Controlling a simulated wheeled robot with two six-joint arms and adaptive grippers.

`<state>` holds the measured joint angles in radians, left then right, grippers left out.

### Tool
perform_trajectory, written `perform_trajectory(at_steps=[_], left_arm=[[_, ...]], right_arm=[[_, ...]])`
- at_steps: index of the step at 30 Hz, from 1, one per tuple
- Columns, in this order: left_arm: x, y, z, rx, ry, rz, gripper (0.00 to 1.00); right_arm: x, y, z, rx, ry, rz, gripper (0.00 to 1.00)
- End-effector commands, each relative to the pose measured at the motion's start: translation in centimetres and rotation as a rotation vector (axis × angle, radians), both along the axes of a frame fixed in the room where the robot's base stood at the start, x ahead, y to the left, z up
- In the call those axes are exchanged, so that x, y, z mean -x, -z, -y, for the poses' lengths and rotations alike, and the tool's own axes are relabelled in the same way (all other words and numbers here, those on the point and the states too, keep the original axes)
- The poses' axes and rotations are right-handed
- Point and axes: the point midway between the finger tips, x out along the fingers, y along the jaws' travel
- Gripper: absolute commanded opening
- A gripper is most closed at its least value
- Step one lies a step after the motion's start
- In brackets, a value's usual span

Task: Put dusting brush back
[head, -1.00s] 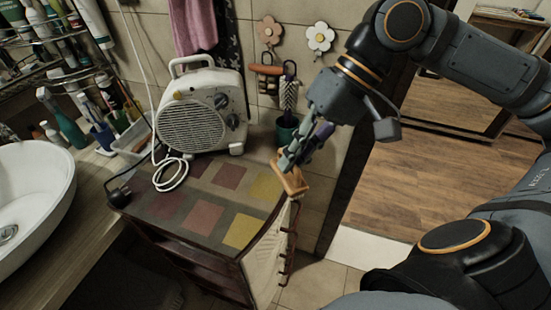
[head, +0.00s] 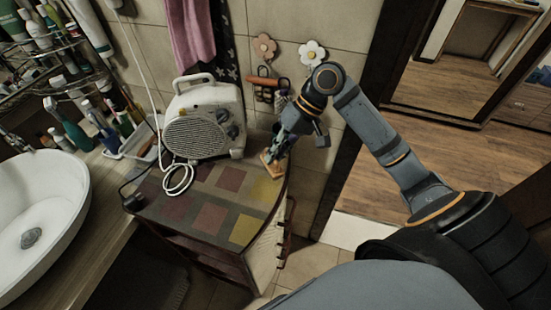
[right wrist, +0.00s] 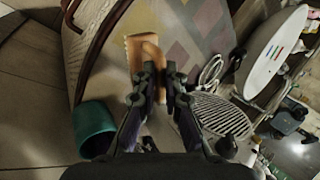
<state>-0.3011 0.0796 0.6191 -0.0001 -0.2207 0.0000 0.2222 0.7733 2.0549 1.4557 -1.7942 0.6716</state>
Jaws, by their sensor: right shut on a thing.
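The dusting brush (head: 271,168) is a small light-wood piece seen just over the far right corner of the cabinet top; I cannot tell whether it touches the top. My right gripper (head: 274,153) is above it and shut on it, its fingers pointing down. In the right wrist view the brush (right wrist: 146,52) sticks out beyond the fingertips of the right gripper (right wrist: 160,80), its toothed-looking edge to the left. The gripper hides part of it. My left gripper is not in view.
The cabinet top (head: 205,178) has coloured squares. A white fan heater (head: 203,120) with its cable stands left of the gripper. A teal cup (right wrist: 93,128) shows in the right wrist view. Wall hooks (head: 264,82) hang behind, a washbasin (head: 45,215) stands left.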

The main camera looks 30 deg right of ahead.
Motion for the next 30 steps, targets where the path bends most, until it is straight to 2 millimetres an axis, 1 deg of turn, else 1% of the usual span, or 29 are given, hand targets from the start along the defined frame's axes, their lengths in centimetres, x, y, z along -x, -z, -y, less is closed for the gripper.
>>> perform_trajectory(at_steps=[4, 5, 9, 12, 19, 23, 24, 28, 30], left_arm=[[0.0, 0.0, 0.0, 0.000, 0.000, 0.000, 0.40], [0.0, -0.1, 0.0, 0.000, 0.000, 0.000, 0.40], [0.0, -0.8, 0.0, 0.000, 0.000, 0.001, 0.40], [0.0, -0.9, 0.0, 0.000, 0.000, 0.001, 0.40], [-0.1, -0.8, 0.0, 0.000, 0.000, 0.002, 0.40], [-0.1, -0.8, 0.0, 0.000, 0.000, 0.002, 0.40], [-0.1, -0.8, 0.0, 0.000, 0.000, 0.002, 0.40], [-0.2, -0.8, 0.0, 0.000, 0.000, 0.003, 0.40], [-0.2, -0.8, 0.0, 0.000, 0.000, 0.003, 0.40]], right_arm=[[-0.3, 0.4, 0.1, -0.002, 0.001, 0.000, 0.00], [-0.6, 0.8, 0.1, -0.004, 0.000, -0.002, 0.00], [-0.4, 3.0, 0.1, -0.002, -0.001, -0.004, 0.00], [-0.5, 3.7, 0.1, 0.001, -0.001, -0.002, 0.00], [-0.5, 3.8, 0.2, 0.001, -0.001, 0.000, 0.00], [-0.5, 4.2, 0.1, 0.000, -0.001, -0.001, 0.00], [-0.5, 4.1, 0.2, 0.000, -0.001, 0.000, 0.15], [-0.5, 4.1, 0.2, 0.001, -0.001, 0.000, 0.32], [-0.5, 4.1, 0.2, 0.001, -0.001, 0.000, 0.32]])
